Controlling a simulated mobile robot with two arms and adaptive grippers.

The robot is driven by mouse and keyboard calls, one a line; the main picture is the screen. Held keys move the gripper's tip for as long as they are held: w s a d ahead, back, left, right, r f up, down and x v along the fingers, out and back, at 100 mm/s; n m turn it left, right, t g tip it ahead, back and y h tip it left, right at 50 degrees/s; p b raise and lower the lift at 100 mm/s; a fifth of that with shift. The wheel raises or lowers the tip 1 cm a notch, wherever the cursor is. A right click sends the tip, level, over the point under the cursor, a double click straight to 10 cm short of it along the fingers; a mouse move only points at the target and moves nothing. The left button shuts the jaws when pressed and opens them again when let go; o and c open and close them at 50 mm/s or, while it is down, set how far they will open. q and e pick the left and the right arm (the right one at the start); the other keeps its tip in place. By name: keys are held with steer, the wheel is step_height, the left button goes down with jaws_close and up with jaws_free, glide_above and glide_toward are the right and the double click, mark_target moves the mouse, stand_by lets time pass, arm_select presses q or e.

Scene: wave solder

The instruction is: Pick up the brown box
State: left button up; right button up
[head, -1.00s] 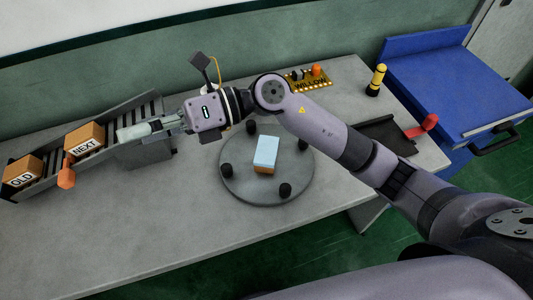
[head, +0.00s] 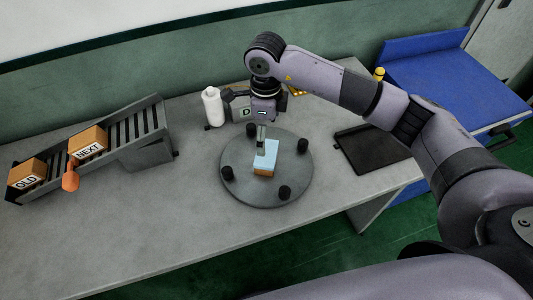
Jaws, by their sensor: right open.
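A small box (head: 264,173) with brown sides and a light blue top sits near the middle of a round grey plate (head: 240,190) on the table. My right gripper (head: 261,151) points down at this box from above, open. Its fingers overlap the box's far left part, and I cannot tell whether they touch it. Two more brown boxes, one marked NEXT (head: 87,142) and one marked OLD (head: 26,174), sit on the sloped roller chute at left, away from the gripper. My left gripper is not in view.
A black tray (head: 365,150) lies at right. The front left of the table (head: 110,240) is clear.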

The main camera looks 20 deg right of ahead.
steer(key=p, duration=0.1)
glide_above(267, 152)
steer(key=f, duration=0.5)
steer(key=shift+s+a, duration=0.25)
steer(key=shift+s, duration=0.05)
steer(key=shift+f+p, duration=0.5)
steer(key=shift+f, duration=0.15)
steer(key=f, duration=0.1)
steer(key=f+p, duration=0.1)
steer(key=f, duration=0.1)
steer(key=shift+w+d+f, duration=0.2)
steer(key=shift+f, duration=0.45)
steer(key=shift+w+r, duration=0.1)
steer(key=c, duration=1.7)
steer(key=shift+r, duration=0.1)
